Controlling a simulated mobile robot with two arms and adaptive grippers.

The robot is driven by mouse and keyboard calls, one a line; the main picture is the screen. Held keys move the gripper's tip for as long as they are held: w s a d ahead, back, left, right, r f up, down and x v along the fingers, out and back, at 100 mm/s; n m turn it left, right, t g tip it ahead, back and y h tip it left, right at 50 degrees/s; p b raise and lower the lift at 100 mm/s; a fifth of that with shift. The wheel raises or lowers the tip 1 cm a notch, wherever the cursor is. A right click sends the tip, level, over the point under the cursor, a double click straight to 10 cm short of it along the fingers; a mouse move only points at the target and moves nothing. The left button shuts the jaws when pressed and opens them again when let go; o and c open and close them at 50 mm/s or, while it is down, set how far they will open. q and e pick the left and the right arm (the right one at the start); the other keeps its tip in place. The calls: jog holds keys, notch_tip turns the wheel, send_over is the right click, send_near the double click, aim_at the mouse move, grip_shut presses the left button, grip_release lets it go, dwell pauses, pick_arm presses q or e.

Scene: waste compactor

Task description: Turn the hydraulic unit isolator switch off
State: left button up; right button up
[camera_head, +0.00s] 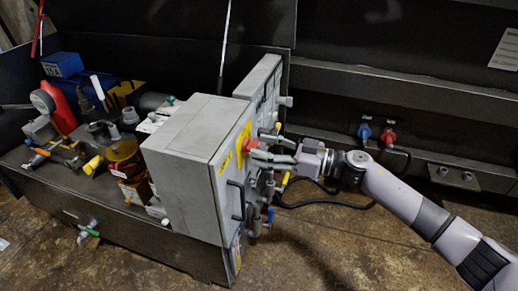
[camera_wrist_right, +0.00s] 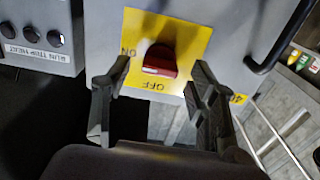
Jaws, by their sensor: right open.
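The isolator switch is a red rotary knob (camera_wrist_right: 160,61) on a yellow plate (camera_wrist_right: 190,37) marked ON and OFF, which appear upside down in the right wrist view. The knob also shows in the head view (camera_head: 250,144), on the side of the grey cabinet (camera_head: 190,150). My right gripper (camera_head: 264,149) is open in front of the switch. In the right wrist view its fingertips (camera_wrist_right: 158,70) stand on either side of the knob, with gaps visible at both sides. Whether a finger touches the knob cannot be told. My left gripper is not in view.
A black handle (camera_wrist_right: 280,42) is beside the switch plate. A smaller grey box with round buttons (camera_wrist_right: 35,35) is at the wrist view's left. Hydraulic parts crowd the black tray left of the cabinet. Blue and red connectors (camera_head: 387,138) sit on the dark machine behind.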

jog(key=shift+x, duration=0.9)
jog(key=shift+c, duration=0.2)
jog(key=c, duration=1.1)
